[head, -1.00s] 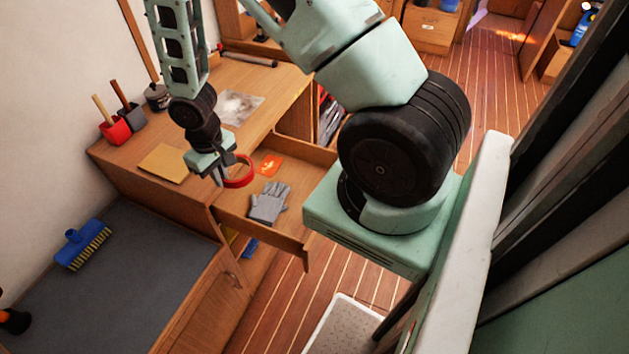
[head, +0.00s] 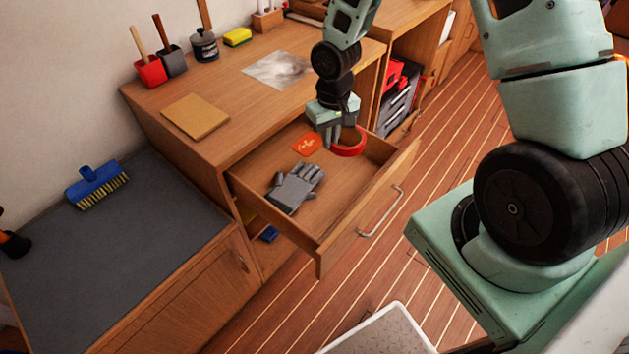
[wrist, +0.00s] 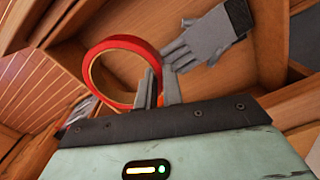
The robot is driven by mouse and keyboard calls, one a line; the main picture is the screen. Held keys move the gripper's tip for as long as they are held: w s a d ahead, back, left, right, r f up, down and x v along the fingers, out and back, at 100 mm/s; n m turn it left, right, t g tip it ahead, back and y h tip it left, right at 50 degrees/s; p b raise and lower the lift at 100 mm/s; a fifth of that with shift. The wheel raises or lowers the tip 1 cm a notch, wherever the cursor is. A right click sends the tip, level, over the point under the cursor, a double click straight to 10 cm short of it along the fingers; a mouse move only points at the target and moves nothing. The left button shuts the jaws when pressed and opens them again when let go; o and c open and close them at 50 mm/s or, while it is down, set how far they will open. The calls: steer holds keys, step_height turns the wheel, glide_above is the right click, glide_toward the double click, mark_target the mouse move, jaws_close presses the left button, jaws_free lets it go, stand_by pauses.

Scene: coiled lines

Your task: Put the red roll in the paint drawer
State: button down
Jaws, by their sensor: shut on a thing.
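The red roll (head: 349,143) is a red ring of tape. My gripper (head: 331,143) is shut on one side of its rim, with the roll sticking out to the right. In the wrist view the red roll (wrist: 93,68) is left of the fingertips (wrist: 160,88). The paint drawer (head: 335,200) is pulled open under the wooden bench, and the roll is over its back right part. A grey glove (head: 296,188) and an orange-red packet (head: 307,144) lie in the drawer. I cannot tell whether the roll touches the drawer floor.
The bench top (head: 225,110) holds a tan sheet (head: 195,116), a stained paper (head: 277,70), red and grey pots with brushes and a lidded can. A blue brush (head: 97,184) lies on the lower grey top. The drawer's front right floor is clear.

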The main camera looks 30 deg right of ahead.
step_height(320, 180, down, 6)
steer(key=d+b, duration=0.1)
steer(key=b, duration=0.6)
steer(key=n+b, duration=0.7)
steer(key=n, duration=0.3)
glide_toward(351, 180)
step_height(351, 180, down, 6)
steer(key=b, duration=0.4)
steer(key=shift+a, duration=0.1)
steer(key=shift+f, duration=0.1)
steer(key=shift+s+f, duration=0.1)
steer(key=c, duration=1.5)
jaws_free()
steer(key=shift+c, duration=0.2)
